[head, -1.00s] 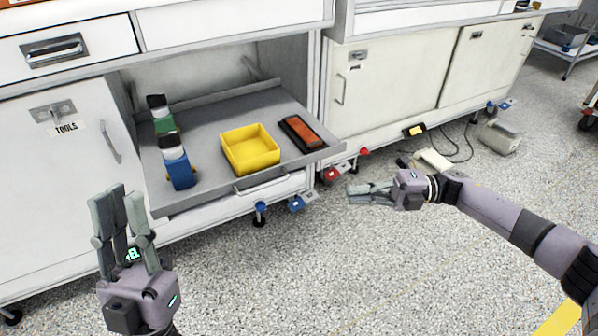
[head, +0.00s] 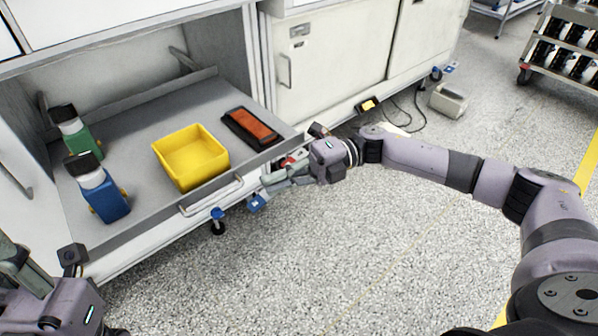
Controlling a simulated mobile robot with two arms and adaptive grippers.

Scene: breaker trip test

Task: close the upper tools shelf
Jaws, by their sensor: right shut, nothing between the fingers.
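The upper tools shelf (head: 135,129) is a grey sliding tray, pulled out of the open cabinet bay. Its silver bar handle (head: 211,197) is on the front edge. On it are a yellow bin (head: 190,157), a black and orange case (head: 252,128), a green device (head: 78,137) and a blue device (head: 104,196). My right gripper (head: 271,178) is shut and empty, just right of the handle by the shelf's front right corner; I cannot tell whether it touches. My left gripper (head: 15,258) is at the lower left, partly cut off by the frame.
The cabinet with closed white doors (head: 330,60) stands to the right. A beige box (head: 447,101) and cables lie on the floor before it. Blue-capped feet (head: 217,214) show below the shelf. The speckled floor in front is clear. A trolley (head: 565,55) stands far right.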

